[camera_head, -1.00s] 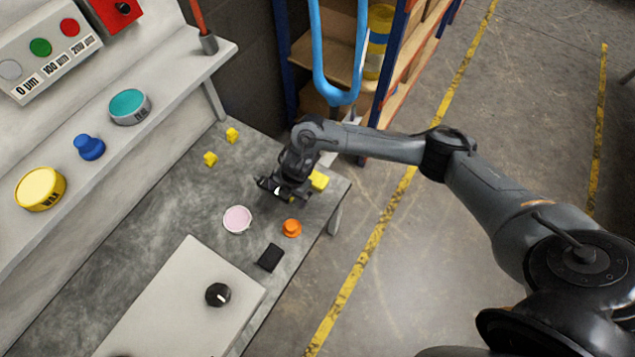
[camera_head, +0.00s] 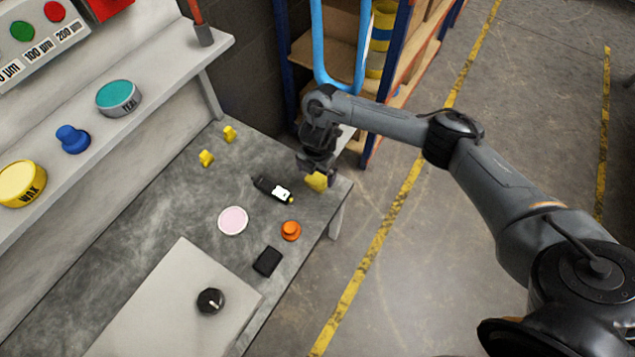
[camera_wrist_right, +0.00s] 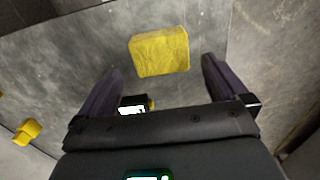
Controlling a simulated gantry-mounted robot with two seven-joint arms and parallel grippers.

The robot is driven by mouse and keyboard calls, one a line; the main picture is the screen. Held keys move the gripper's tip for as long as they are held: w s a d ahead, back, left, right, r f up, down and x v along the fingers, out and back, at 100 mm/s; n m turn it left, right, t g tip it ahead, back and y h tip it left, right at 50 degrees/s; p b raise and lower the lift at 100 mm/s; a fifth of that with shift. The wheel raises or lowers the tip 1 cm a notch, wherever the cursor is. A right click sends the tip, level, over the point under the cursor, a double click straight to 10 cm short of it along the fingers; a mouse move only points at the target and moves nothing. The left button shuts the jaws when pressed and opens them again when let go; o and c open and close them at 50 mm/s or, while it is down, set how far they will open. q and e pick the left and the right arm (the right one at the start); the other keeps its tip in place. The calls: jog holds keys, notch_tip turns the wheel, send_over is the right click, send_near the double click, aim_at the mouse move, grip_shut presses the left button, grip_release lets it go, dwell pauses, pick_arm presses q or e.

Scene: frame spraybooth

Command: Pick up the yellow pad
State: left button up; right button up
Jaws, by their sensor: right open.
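The yellow pad (camera_head: 316,182) lies on the grey table near its right back corner. It also shows in the right wrist view (camera_wrist_right: 159,51) as a yellow block, ahead of the fingertips and between their lines. My right gripper (camera_head: 318,172) is over the pad in the head view and hides part of it. In the right wrist view my right gripper (camera_wrist_right: 160,75) is open with nothing between its fingers. My left gripper is not in view.
A black device with a white screen (camera_head: 275,190) lies left of the gripper. A pink disc (camera_head: 232,221), an orange knob (camera_head: 291,231) and a black block (camera_head: 267,261) are nearer. Two small yellow pieces (camera_head: 206,158) (camera_head: 229,134) lie farther left. A blue-framed shelf (camera_head: 372,100) stands behind.

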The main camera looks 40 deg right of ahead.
aim_at(316, 180)
notch_tip(316, 180, down, 5)
jog(key=shift+s+r+b, duration=0.1)
jog(key=shift+b, duration=1.15)
jog(key=shift+c, duration=0.2)
jog(key=c, duration=0.8)
jog(key=shift+r, duration=0.1)
